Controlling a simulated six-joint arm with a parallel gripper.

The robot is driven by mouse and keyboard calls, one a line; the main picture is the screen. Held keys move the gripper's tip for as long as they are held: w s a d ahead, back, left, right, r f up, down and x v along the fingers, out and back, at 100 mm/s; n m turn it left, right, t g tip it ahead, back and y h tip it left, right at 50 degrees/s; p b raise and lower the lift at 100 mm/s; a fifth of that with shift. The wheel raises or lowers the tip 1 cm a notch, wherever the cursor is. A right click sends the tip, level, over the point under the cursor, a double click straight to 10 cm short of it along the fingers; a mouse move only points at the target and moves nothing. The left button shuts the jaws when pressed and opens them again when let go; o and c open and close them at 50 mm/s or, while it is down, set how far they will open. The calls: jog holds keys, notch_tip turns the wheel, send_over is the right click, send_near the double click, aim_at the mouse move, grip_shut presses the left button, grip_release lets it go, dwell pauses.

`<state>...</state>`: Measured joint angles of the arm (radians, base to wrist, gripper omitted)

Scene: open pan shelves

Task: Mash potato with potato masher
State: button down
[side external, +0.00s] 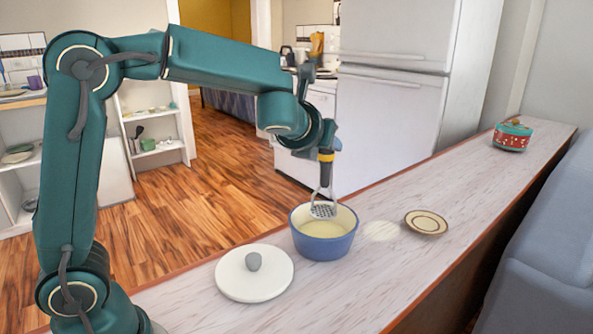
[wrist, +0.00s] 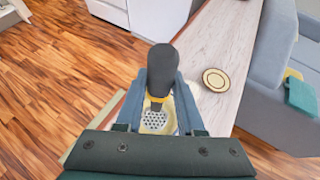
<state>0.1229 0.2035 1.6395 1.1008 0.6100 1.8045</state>
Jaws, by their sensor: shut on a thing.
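My gripper (side external: 325,142) is shut on the black handle of the potato masher (side external: 323,209), which hangs upright with its perforated metal head down. In the wrist view the masher's dark handle (wrist: 159,66) stands between the fingers of my gripper (wrist: 160,84). The masher head is at the mouth of a blue pot (side external: 324,245). The pot holds a pale yellow mass of potato (side external: 321,229). I cannot tell whether the head touches the potato. In the wrist view the pot and potato are mostly hidden behind the masher and gripper.
A white lid (side external: 255,280) with a grey knob lies on the counter (side external: 390,280) left of the pot. A small round plate (side external: 426,222) lies to its right. A grey sofa (side external: 545,235) borders the counter.

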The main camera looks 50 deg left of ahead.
jog(key=shift+r, duration=2.3)
jog(key=shift+d, duration=0.1)
jog(key=s+d+m+h, duration=0.1)
jog(key=s+d, duration=0.1)
jog(key=s, duration=0.4)
jog(key=s+d+f+m+h, duration=0.1)
jog(key=s+d, duration=0.1)
jog(key=s, duration=0.4)
jog(key=shift+s+f+t, duration=0.3)
jog(key=shift+t, duration=0.1)
